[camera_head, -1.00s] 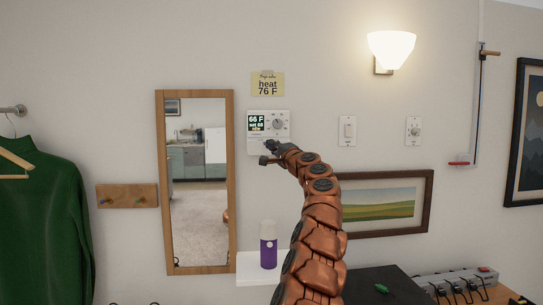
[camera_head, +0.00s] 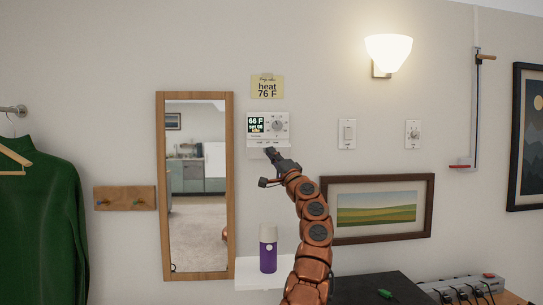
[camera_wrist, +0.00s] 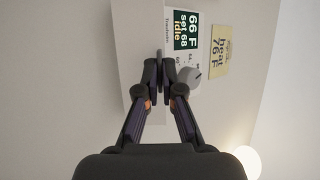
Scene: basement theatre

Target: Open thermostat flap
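The white thermostat (camera_head: 280,117) hangs on the wall, with a green display reading 66 F, set 68, idle, and a round grey dial. Its display and dial also show in the wrist view (camera_wrist: 187,30), turned sideways. A pale flap panel (camera_wrist: 138,30) lies along its lower side; I cannot tell how far it stands open. My gripper (camera_head: 270,152) is just below the thermostat's lower edge. In the wrist view my gripper's fingertips (camera_wrist: 160,75) are together beside the lower edge and dial, partly covering it. I see nothing held between them; contact with the flap is unclear.
A yellow note (camera_head: 267,87) reading heat 76 F is above the thermostat. A mirror (camera_head: 230,190) hangs left, and a framed landscape (camera_head: 376,207) lower right. A purple bottle (camera_head: 268,250) stands on a white shelf (camera_head: 250,272) below. Two switches (camera_head: 347,133) are to the right.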

